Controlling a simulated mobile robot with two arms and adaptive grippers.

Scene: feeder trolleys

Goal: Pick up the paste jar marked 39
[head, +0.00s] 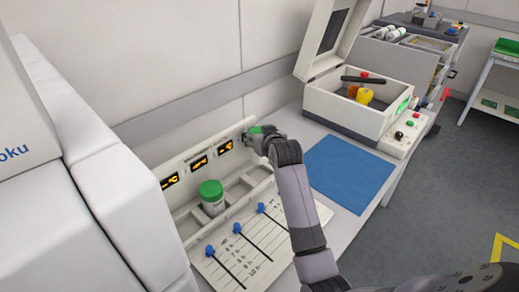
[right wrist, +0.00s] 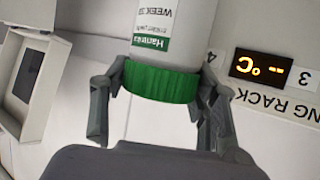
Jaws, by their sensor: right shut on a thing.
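My right gripper (head: 258,139) is at the far end of the rack. In the right wrist view my right gripper (right wrist: 160,92) is shut on the green lid of a white paste jar (right wrist: 172,35), one finger on each side. The jar's label appears upside down and reads "WEEK" with a number starting with 3, cut off by the frame edge. The held jar's lid shows as a bit of green (head: 256,130) in the head view. I cannot tell whether its base is clear of the slot. Another green-lidded jar (head: 211,197) stands in the rack. My left gripper is not in view.
The white rack (head: 180,160) has lit orange displays and a front panel with blue knobs (head: 262,207). A blue mat (head: 350,172) lies clear on the bench. Beyond it stands an open-lidded machine (head: 345,108) holding yellow and red items.

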